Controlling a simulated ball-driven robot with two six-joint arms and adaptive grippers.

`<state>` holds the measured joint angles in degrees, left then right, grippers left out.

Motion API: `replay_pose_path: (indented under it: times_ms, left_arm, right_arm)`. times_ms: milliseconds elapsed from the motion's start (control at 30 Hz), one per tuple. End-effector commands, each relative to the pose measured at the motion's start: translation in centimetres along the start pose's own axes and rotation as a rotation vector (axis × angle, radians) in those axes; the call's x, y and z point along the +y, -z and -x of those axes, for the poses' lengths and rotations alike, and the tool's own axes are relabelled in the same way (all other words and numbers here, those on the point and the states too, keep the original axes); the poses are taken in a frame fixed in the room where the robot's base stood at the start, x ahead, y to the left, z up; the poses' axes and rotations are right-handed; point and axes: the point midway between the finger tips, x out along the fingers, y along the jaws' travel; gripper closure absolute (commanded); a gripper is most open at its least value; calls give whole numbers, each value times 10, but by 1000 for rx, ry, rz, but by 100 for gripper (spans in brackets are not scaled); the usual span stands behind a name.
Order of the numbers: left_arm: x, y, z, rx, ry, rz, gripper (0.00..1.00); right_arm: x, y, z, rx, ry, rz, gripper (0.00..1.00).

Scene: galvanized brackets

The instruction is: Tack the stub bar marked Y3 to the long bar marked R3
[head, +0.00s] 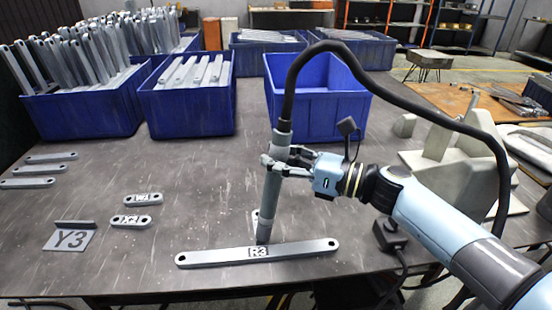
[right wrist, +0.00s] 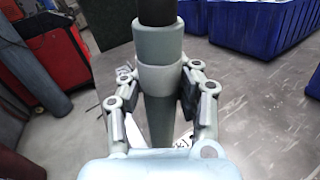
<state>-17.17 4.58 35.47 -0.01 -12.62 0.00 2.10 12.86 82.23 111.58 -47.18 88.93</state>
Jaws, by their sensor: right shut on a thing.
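My right gripper (head: 282,164) is shut on a grey welding torch (head: 271,203), which hangs nearly upright from a black cable. In the right wrist view the torch (right wrist: 158,85) stands between both fingers. Its lower end is at the long bar marked R3 (head: 210,258), just behind the mark; I cannot tell whether it touches. A small light piece (head: 255,214), perhaps a stub bar, shows behind the torch; its mark is hidden. A plate marked Y3 (head: 70,241) lies at the left with a dark strip (head: 75,224) at its back edge. My left gripper is not in view.
Two short bars, one marked X2 (head: 131,221) and another (head: 143,199) behind it, lie left of the long bar. Several plain bars (head: 52,158) lie at the far left. Blue bins (head: 190,112) line the back; an empty bin (head: 315,105) stands behind the torch.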

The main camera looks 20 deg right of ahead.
Motion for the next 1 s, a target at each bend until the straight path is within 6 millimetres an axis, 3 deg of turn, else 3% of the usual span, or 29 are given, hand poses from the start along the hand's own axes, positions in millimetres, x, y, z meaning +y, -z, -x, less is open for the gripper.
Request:
replay_pose_path:
  times_ms: [1000]
  left_arm:
    - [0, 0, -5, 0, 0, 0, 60]
  right_arm:
    - [-1, 6, 0, -2, 0, 0, 100]
